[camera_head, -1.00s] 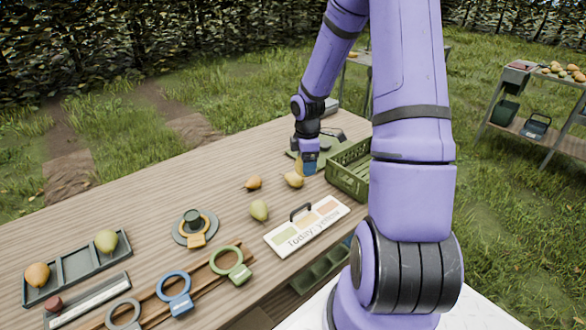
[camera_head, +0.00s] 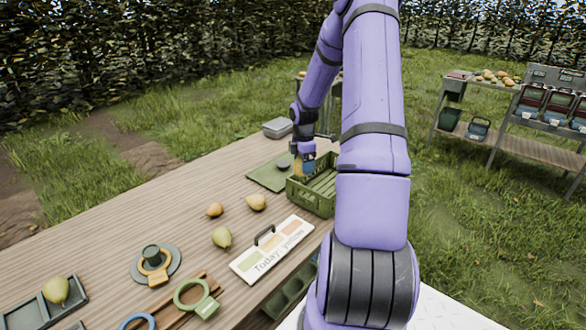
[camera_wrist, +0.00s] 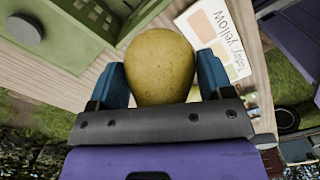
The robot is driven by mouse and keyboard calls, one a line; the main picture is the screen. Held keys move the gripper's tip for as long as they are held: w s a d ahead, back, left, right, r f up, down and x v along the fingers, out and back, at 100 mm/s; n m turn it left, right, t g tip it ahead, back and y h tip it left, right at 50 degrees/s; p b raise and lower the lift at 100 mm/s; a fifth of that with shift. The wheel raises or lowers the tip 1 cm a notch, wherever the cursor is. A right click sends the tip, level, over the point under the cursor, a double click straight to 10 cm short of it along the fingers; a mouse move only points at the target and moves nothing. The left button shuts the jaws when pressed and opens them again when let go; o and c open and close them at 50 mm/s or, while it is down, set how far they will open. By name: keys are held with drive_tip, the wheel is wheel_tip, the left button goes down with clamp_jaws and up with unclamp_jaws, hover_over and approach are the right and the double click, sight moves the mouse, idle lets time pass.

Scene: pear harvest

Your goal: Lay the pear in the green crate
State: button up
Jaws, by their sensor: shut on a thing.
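My gripper (camera_head: 304,168) is shut on a yellow pear (camera_wrist: 160,62). In the wrist view the pear sits between the two blue fingers (camera_wrist: 162,84), its rounded end showing. In the head view the pear (camera_head: 297,166) is a small yellow patch at the fingers. The green crate (camera_head: 310,198) stands on the table, partly behind my arm; its slatted wall also shows in the wrist view (camera_wrist: 78,45). The gripper is by the crate's left end, near its rim; I cannot tell whether the pear is over the inside.
Loose pears (camera_head: 256,202) lie left of the crate. A sign reading "Today: yellow" (camera_head: 272,250) lies in front. A tray (camera_head: 40,305) holds a pear at lower left.

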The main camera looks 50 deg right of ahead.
drive_tip(key=d+f, duration=0.1)
drive_tip(key=d, duration=1.5)
drive_tip(key=shift+s+f, duration=0.4)
drive_tip(key=shift+s, duration=0.05)
drive_tip(key=shift+f, duration=4.15)
drive_tip(key=shift+f, duration=2.25)
